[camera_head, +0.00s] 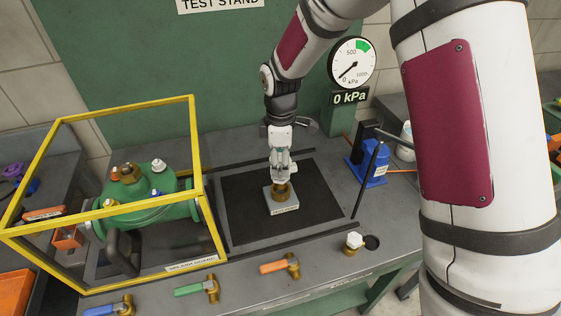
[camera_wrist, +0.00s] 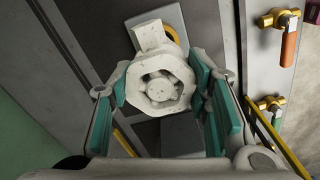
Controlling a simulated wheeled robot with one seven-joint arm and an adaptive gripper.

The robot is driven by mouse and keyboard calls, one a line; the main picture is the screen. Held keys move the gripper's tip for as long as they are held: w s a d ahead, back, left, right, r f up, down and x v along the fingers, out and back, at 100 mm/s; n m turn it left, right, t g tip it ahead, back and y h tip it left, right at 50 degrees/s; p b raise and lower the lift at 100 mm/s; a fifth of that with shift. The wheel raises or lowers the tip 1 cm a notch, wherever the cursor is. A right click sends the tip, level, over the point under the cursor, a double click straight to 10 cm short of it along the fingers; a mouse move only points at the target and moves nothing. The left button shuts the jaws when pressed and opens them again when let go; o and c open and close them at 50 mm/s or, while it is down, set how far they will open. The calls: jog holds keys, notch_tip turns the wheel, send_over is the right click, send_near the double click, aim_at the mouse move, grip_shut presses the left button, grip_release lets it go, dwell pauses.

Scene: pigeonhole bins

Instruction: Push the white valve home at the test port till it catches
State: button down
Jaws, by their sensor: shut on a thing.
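My gripper (camera_head: 283,168) points down over the test port (camera_head: 282,204), a small pale labelled block with a brass collar on the black mat. In the wrist view, my gripper (camera_wrist: 165,100) is shut with its green pads on either side of the white valve (camera_wrist: 160,88). The valve has an off-white, many-sided body with a round recessed centre and a blocky arm. A brass ring (camera_wrist: 171,33) shows partly behind it. In the head view the fingers mostly hide the valve. I cannot tell how deep it sits in the port.
A yellow frame (camera_head: 197,150) around a green vessel (camera_head: 140,190) stands left. A gauge (camera_head: 352,63) reads 0 kPa above a blue pump (camera_head: 371,169). Blue-, green- and orange-handled valves and a white-topped brass fitting (camera_head: 353,242) line the front edge. The mat (camera_head: 245,195) is otherwise clear.

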aim_at(280, 172)
jog(key=shift+f+b, duration=0.6)
jog(key=shift+f, duration=1.45)
jog(key=c, duration=0.8)
grip_release()
jog(key=shift+r, duration=0.1)
jog(key=shift+r+p, duration=0.65)
jog(key=shift+r, duration=1.75)
